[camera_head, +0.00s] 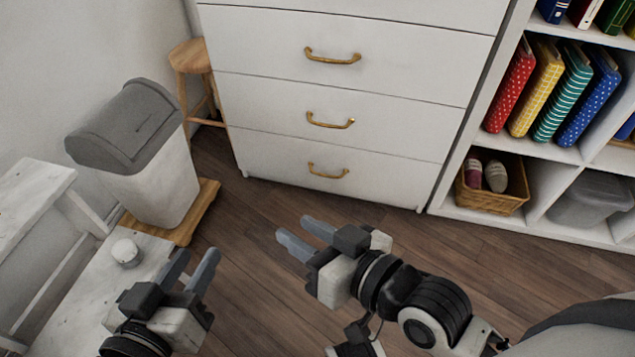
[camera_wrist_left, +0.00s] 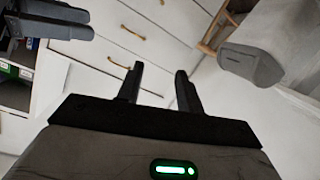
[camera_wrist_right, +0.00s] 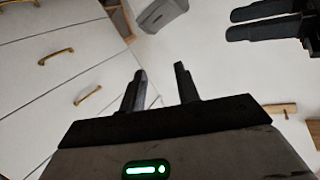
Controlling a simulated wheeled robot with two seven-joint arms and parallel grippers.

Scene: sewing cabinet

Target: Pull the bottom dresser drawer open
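The white dresser (camera_head: 270,92) stands ahead with its drawers closed. Its bottom drawer (camera_head: 270,155) is flush and has a brass handle (camera_head: 328,171). My left gripper (camera_head: 190,262) is at the lower left, in front of the dresser and apart from it, with its fingers open and empty. My right gripper (camera_head: 298,232) is nearer the dresser, below the bottom handle in the picture and apart from it, with its fingers open and empty. Brass handles also show in the right wrist view, one of them a drawer handle (camera_wrist_right: 88,95), and dresser fronts (camera_wrist_left: 150,35) show in the left wrist view.
A grey-lidded white bin (camera_head: 150,170) stands on a wooden base at the left, with a wooden stool (camera_head: 190,58) behind it. A white bench (camera_head: 85,295) is at the lower left. A shelf (camera_head: 560,152) with books and a basket (camera_head: 492,200) stands right. Wood floor before the dresser is clear.

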